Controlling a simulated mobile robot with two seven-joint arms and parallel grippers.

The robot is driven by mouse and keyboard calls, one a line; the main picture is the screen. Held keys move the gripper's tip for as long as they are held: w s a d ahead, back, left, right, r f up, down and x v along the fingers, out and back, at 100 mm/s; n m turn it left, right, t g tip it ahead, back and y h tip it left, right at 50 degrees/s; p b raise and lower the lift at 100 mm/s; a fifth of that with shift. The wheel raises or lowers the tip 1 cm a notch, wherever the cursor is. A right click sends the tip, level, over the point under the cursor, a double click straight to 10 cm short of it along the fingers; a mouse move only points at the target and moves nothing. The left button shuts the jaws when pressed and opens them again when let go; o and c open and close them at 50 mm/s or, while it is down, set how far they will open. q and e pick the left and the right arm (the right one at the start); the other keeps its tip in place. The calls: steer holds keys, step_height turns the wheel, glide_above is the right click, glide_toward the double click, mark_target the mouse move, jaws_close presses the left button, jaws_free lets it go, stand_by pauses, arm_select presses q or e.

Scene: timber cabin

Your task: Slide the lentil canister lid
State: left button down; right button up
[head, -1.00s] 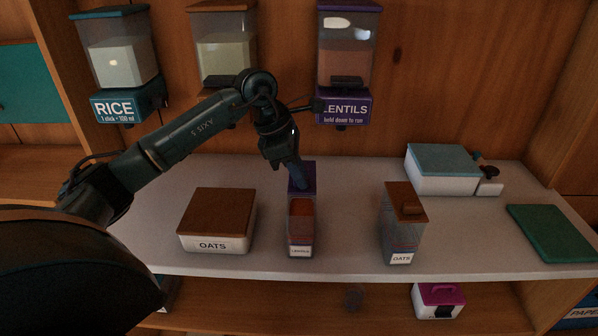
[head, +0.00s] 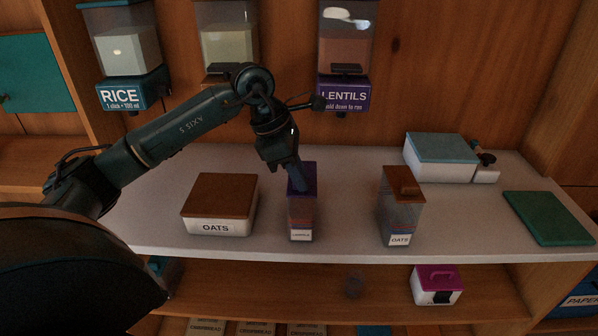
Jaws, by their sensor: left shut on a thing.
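The lentil canister (head: 302,220) is a clear box with a small white label, standing on the pale counter in the middle of the head view. Its purple lid (head: 309,174) lies flat over its top and seems to cover most or all of it; the gripper hides part of the near edge. Orange-red lentils show faintly through the front wall. My left gripper (head: 301,186) reaches down from above and is shut on the lid, with its fingers hiding what they hold. My right gripper is out of view.
A brown-lidded oats box (head: 219,206) stands left of the canister, and a tall oats canister (head: 402,215) stands right. The lentils dispenser (head: 345,93) hangs on the wall behind. A blue-lidded white box (head: 440,158) and green board (head: 549,217) lie farther right. Counter between them is clear.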

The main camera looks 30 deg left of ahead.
arm_select(q)
steer(key=shift+w, duration=0.1)
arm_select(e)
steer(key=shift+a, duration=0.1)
arm_select(q)
steer(key=c, duration=1.4)
jaws_free()
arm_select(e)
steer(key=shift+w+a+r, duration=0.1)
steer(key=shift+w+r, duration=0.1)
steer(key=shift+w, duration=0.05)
arm_select(q)
steer(key=shift+a+r, duration=0.1)
steer(key=v, duration=1.3)
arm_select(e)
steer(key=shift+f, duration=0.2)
